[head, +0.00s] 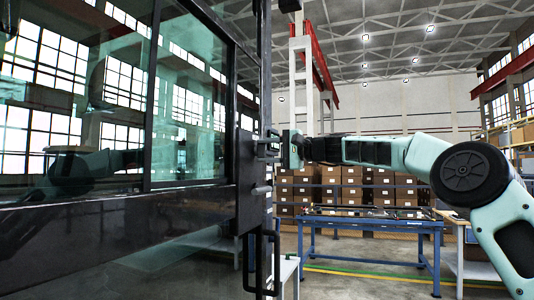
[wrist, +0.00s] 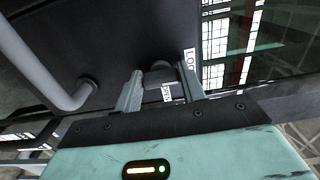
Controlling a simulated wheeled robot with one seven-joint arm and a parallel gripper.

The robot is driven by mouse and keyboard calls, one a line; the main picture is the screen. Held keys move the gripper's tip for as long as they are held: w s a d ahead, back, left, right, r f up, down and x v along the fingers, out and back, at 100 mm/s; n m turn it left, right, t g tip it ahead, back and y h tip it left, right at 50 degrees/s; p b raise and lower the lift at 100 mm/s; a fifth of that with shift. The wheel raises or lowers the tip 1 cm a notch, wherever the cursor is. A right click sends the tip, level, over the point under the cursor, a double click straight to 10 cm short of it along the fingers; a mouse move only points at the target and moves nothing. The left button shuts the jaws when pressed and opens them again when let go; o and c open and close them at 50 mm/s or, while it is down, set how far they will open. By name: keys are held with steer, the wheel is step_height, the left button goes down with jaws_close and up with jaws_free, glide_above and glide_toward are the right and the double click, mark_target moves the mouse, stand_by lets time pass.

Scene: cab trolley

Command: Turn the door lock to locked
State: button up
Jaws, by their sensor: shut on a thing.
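The dark-framed cab door (head: 150,215) with glass panes fills the left of the head view. My gripper (head: 270,144) reaches in from the right to the door's edge plate. In the wrist view my gripper (wrist: 161,80) has its two fingers on either side of the small dark door lock knob (wrist: 160,71) and is shut on it. One white label (wrist: 190,60), beginning "LO", sits right of the knob. Another small label (wrist: 167,92) shows between the fingers, partly hidden. The knob's exact turn angle is hard to tell.
A grey bar handle (wrist: 42,60) runs along the left of the wrist view, close to my gripper. A black pull handle (head: 272,264) hangs lower on the door edge. A blue-framed table (head: 370,222) and stacked cartons (head: 350,185) stand behind.

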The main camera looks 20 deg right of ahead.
steer(key=o, duration=1)
steer(key=b+v, duration=0.5)
steer(key=v, duration=1.2)
steer(key=shift+s+d, duration=0.1)
steer(key=shift+s, duration=0.05)
